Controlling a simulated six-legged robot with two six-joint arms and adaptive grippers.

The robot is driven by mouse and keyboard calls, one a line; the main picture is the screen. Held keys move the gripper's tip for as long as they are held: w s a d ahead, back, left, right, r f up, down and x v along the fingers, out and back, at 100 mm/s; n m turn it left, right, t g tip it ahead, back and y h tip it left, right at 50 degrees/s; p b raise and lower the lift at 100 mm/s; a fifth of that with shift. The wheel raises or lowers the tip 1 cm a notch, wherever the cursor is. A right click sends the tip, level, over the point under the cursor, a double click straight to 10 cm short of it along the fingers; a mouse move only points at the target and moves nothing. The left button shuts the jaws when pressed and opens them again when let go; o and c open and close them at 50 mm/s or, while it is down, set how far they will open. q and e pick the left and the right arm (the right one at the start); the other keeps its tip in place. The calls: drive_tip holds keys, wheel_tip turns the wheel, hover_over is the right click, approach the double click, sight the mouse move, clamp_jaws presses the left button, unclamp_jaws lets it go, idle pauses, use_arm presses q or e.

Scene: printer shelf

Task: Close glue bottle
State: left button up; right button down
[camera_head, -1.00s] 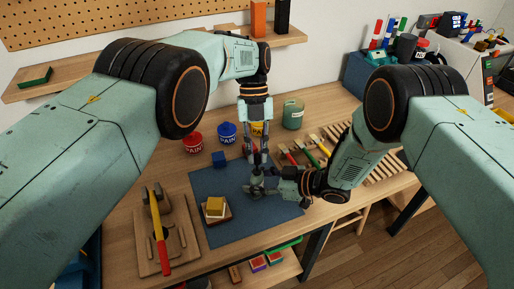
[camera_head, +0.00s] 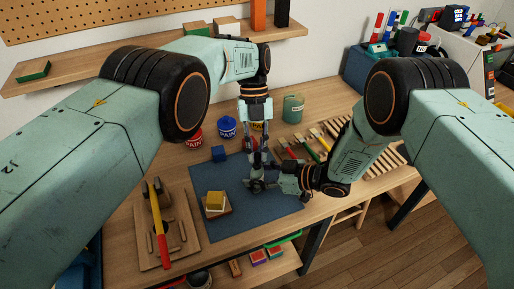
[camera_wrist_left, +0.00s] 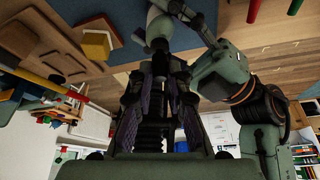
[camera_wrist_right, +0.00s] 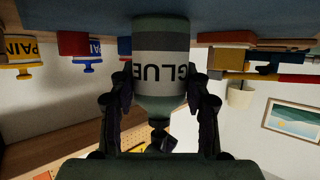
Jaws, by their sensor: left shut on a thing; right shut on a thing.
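The glue bottle (camera_wrist_right: 160,60), grey-green with a pale GLUE label, is between my right gripper's fingers (camera_wrist_right: 157,112) in the right wrist view, where the picture is upside down. A small dark tilted piece (camera_wrist_right: 165,141) is at its neck. In the head view my left gripper (camera_head: 257,172) points down from above at the bottle, and my right gripper (camera_head: 276,182) reaches in from the right. In the left wrist view the left fingers (camera_wrist_left: 158,80) close around a slim part near the bottle. The contact with the cap is mostly hidden.
A blue mat (camera_head: 230,225) lies under the grippers, with a yellow block (camera_head: 215,201) at its left. A wooden board with a hammer (camera_head: 160,235) is further left. Paint cans (camera_head: 227,126) and a green jar (camera_head: 293,108) stand behind. A slatted rack (camera_head: 385,155) is on the right.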

use_arm(q)
drive_tip(key=shift+f, duration=0.6)
idle(0.3)
drive_tip(key=o, duration=0.8)
wheel_tip(320, 180, up, 10)
drive_tip(key=shift+f, duration=0.1)
idle(0.4)
use_arm(e)
drive_tip(key=c, duration=0.6)
unclamp_jaws()
drive_tip(key=shift+o, duration=0.2)
drive_tip(key=shift+d, duration=0.1)
